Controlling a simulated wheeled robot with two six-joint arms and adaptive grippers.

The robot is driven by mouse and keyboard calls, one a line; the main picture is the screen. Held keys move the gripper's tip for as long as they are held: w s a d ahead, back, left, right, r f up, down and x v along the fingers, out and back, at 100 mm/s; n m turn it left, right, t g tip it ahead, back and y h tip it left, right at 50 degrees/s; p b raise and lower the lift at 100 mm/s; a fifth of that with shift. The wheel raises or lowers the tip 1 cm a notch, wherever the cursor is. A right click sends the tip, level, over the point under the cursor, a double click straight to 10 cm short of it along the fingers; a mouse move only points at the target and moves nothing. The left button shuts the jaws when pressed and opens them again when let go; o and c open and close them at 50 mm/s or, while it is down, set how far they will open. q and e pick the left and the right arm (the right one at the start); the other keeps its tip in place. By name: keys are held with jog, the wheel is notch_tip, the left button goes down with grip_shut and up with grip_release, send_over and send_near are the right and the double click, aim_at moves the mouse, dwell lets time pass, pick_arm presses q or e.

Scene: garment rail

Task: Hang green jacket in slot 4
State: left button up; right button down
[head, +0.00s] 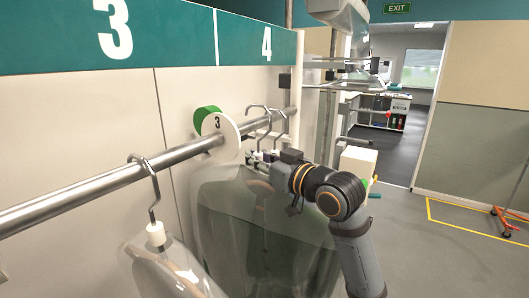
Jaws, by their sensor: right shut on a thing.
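The green jacket (310,258) hangs dark and upright inside a clear garment cover, below my right gripper (258,160). The gripper is shut at the top of the jacket's hanger, just under the rail. Two wire hanger hooks (267,110) show close together at the rail to the right of the round marker 3 (221,130). I cannot tell which hook is the jacket's, or whether it rests on the rail. Slot 4 is the rail stretch under the white number 4 (266,44) on the teal board. My left gripper is not in view.
The metal rail (95,187) runs from lower left to a bracket near the board's right end. Another hanger (153,190) with a clear-covered garment hangs in front, left of marker 3. A pale wall stands close behind the rail. Open floor (440,250) lies at right.

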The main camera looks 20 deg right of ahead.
jog(key=shift+f+b, duration=0.95)
jog(key=shift+f, duration=0.15)
jog(key=c, duration=1.1)
grip_release()
jog(key=shift+s, duration=0.1)
jog(key=shift+c, duration=0.2)
jog(key=shift+f, duration=0.15)
